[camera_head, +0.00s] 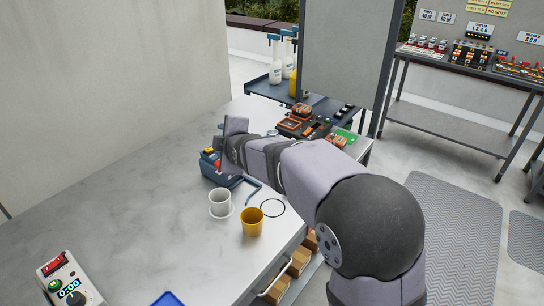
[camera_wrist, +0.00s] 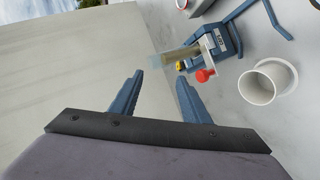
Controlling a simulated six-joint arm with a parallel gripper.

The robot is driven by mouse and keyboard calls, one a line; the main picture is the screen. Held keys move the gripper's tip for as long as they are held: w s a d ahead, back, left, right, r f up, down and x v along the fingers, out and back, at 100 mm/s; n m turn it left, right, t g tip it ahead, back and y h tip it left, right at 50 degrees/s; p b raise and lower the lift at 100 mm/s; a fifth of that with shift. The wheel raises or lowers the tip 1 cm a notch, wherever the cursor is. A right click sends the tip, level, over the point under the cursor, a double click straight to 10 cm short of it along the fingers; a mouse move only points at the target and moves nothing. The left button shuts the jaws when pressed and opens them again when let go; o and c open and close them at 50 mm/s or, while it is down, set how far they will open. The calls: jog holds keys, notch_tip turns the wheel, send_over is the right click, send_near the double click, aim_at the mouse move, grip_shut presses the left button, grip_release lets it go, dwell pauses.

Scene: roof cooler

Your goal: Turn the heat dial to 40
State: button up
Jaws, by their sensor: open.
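A light-coloured control box (camera_head: 62,277) lies at the lower left of the table in the head view, with a red switch, a green button and a display reading 0:00. A dark round dial (camera_head: 76,298) sits below the display, cut by the bottom edge; its setting cannot be read, nor any heat label. My gripper (camera_wrist: 159,88) is open and empty in the wrist view, its two blue fingers wide apart. In the head view it is above the far part of the table, well away from the box, and largely hidden by the wrist.
A blue device (camera_wrist: 222,42) with a red knob is beyond my fingers. The table's left middle (camera_head: 110,200) is clear.

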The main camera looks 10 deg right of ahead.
jog(key=s+d+f+n+g+h, duration=0.2)
jog(key=d+f+n+h, duration=0.3)
jog(key=n, duration=0.5)
jog(key=w+d+r+n+t+h, duration=0.3)
jog(key=d+r+n, duration=0.3)
jog(key=d+r, duration=0.15)
notch_tip(320, 180, down, 12)
jog(key=shift+f+p+x, duration=0.1)
jog(key=shift+p+x, duration=0.55)
jog(key=shift+x, duration=1.15)
jog(key=shift+f+p+x, duration=0.15)
jog(key=shift+p+x, duration=0.45)
jog(key=shift+x, duration=1.25)
jog(key=shift+a, duration=0.15)
jog(key=shift+r, duration=0.1)
jog(key=c, duration=1)
